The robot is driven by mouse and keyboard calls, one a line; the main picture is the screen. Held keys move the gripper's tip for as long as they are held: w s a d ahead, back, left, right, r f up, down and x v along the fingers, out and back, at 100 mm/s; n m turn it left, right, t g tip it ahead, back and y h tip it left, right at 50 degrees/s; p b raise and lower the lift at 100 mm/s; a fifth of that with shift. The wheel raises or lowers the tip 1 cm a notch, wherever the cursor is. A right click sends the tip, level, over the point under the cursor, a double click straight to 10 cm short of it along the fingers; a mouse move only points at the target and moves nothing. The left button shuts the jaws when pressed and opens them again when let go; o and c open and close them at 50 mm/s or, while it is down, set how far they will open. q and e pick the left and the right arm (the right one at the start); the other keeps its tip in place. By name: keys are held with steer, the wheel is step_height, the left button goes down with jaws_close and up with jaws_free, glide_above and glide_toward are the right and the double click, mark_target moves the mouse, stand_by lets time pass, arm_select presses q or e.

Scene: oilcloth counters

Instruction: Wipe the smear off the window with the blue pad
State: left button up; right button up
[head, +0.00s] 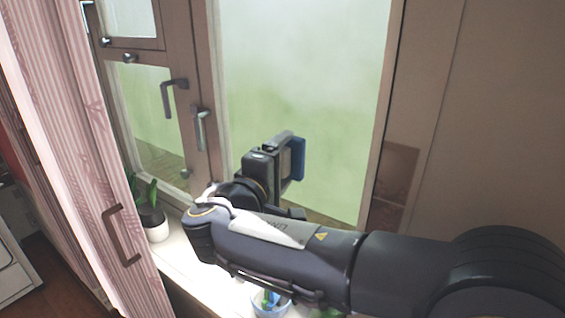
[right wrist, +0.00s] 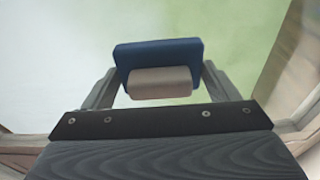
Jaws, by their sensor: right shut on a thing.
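The window (head: 300,80) stands ahead in a brown frame, with a hazy pale and green view through its right pane. My right gripper (head: 290,158) is in front of the lower middle of that pane. It is shut on the light grip of the blue pad (head: 299,158). In the right wrist view the blue pad (right wrist: 158,54) sits beyond the fingers, facing the glass; I cannot tell whether it touches. The pane looks cloudy, but I cannot pick out a distinct smear. My left gripper is not in view.
A potted plant (head: 152,218) stands on the white sill at the left. A small blue-and-white pot (head: 270,301) sits below my right arm. Window handles (head: 173,97) stick out left of the pane. A pink patterned panel (head: 75,150) is at the far left.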

mark_target(312, 155)
steer(key=shift+x, duration=1.05)
steer(key=shift+s+d, duration=0.1)
steer(key=shift+s, duration=0.05)
steer(key=shift+s+d+f+b, duration=0.15)
steer(key=shift+s+d+b, duration=0.45)
steer(key=shift+d+b, duration=0.35)
steer(key=shift+s+d+b, duration=0.6)
steer(key=shift+d, duration=0.05)
steer(key=shift+w, duration=0.15)
steer(key=shift+w+a+r, duration=0.1)
steer(key=shift+r, duration=0.1)
steer(key=shift+w+a+p, duration=0.3)
steer(key=shift+w+a, duration=0.75)
steer(key=shift+a, duration=0.35)
